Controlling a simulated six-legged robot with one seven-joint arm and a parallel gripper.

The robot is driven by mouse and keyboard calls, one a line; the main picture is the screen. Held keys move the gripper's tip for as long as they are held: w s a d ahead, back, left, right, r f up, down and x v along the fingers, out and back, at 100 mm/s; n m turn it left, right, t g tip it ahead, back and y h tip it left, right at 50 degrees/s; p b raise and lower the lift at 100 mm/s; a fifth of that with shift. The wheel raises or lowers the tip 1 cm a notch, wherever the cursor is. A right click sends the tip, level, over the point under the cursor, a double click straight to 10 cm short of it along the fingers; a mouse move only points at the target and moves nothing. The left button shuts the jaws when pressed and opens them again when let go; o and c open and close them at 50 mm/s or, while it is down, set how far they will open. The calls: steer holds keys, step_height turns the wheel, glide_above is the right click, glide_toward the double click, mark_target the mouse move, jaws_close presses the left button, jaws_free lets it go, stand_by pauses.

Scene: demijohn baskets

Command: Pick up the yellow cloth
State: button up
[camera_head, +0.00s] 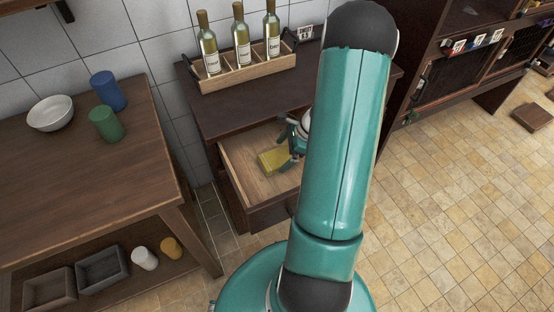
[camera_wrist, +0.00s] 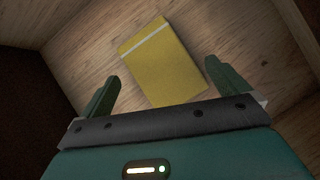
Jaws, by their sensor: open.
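The yellow cloth (camera_head: 271,160) lies flat in the open drawer (camera_head: 236,182) of the dark wooden cabinet. In the wrist view the cloth (camera_wrist: 163,62) is a folded rectangle with a pale stripe near its far end, lying tilted on the wooden drawer floor. My gripper (camera_head: 293,143) is in the drawer opening, just right of the cloth in the head view. In the wrist view my gripper (camera_wrist: 162,88) has its fingers wide apart, one on each side of the cloth's near end, with nothing held. My arm hides the drawer's right part in the head view.
A wooden carrier (camera_head: 246,72) with three bottles stands on the cabinet top (camera_head: 215,112). The left table (camera_head: 60,185) holds a white bowl (camera_head: 50,113), a blue cup (camera_head: 108,91) and a green cup (camera_head: 106,124). Drawer walls (camera_wrist: 285,30) surround my gripper. The tiled floor at right is mostly clear.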

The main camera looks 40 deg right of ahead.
steer(key=shift+x, duration=1.25)
steer(key=c, duration=0.7)
steer(key=shift+r, duration=0.15)
steer(key=shift+r, duration=0.5)
steer(key=s, duration=0.2)
steer(key=s+a, duration=0.1)
steer(key=s, duration=0.1)
step_height(320, 180, up, 14)
steer(key=shift+f, duration=0.1)
steer(key=shift+c, duration=0.2)
steer(key=shift+o, duration=0.8)
